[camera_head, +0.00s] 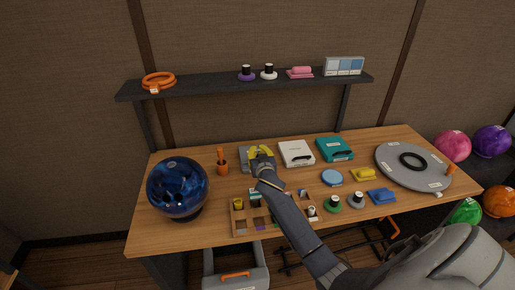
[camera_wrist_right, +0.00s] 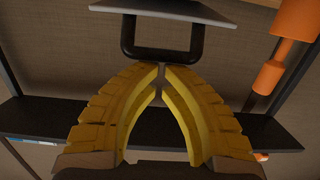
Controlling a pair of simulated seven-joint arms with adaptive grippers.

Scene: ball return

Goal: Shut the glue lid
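My right gripper (camera_head: 260,149) is over the back left of the table, in front of a grey case (camera_head: 244,160) that it partly hides. In the right wrist view its two yellow fingers (camera_wrist_right: 162,72) arch together and their tips nearly meet. The tips are close to the black handle (camera_wrist_right: 162,58) of a pale grey part (camera_wrist_right: 160,10); I cannot tell whether they touch it. Nothing shows held between the fingers. A white case (camera_head: 296,154) and a teal case (camera_head: 335,149) stand to the right. No label is readable as glue. My left gripper is not in view.
An orange cup (camera_head: 223,169) stands just left of the gripper, and a blue ball (camera_head: 178,187) farther left. A wooden tray (camera_head: 240,225) lies below my arm. A dark shelf (camera_head: 205,86) runs above the table. A grey disc (camera_head: 394,175) lies at the right.

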